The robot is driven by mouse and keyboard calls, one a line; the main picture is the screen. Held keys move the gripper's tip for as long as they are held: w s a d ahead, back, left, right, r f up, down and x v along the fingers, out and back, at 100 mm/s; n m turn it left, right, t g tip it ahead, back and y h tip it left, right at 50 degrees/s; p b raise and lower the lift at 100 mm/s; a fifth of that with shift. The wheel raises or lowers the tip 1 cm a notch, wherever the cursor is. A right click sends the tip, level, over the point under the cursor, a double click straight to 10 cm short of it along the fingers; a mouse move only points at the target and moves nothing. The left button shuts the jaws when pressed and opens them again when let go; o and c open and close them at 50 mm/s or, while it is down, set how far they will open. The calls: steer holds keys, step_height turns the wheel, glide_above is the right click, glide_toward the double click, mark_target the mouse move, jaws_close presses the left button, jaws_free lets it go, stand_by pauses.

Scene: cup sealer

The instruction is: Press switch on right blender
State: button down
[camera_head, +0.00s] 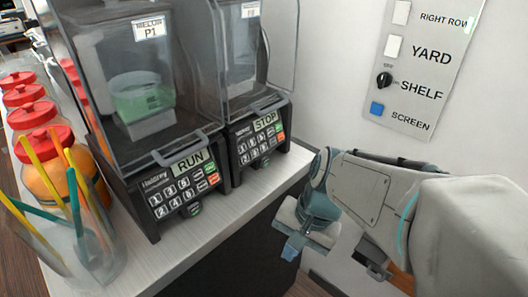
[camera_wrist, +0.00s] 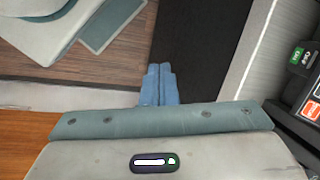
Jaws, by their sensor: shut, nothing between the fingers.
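Two blenders stand side by side on the counter in the head view. The right blender (camera_head: 258,136) shows STOP on its display and has a keypad with a green and a red button. Its round switch (camera_head: 265,162) sits low on the front. The left blender (camera_head: 178,187) shows RUN and has its own round switch (camera_head: 194,209). My gripper (camera_head: 291,250) is shut and empty, in front of and below the counter's edge, to the right of the right blender and apart from it. In the wrist view its blue fingertips (camera_wrist: 160,84) are together.
Red-lidded jars (camera_head: 40,145) and a clear cup of coloured straws (camera_head: 85,235) stand left of the blenders. The counter (camera_head: 240,205) has a bare strip in front. A wall panel (camera_head: 425,65) with switches is at the upper right.

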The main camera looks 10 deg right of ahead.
mark_target(267, 160)
steer(key=w+a+f+m+t+y+b, duration=0.15)
steer(key=w+m+y, duration=0.3)
steer(key=m, duration=0.55)
steer(key=w+a+f+m+t+y+b, duration=0.15)
steer(key=w+m+y+b, duration=0.35)
steer(key=m, duration=0.6)
steer(key=w+d+f+m+t, duration=0.1)
steer(key=w+d+m+t, duration=0.3)
steer(key=m, duration=0.5)
steer(key=w+d+f+m+t+h, duration=0.1)
steer(key=w+d+m+t, duration=0.3)
steer(key=d+m+t, duration=0.4)
steer(key=shift+w+d+f+m+t, duration=0.2)
steer(key=shift+d+f+m+t, duration=0.15)
steer(key=shift+d+m, duration=0.6)
steer(key=x, duration=1.4)
steer(key=shift+d, duration=0.1)
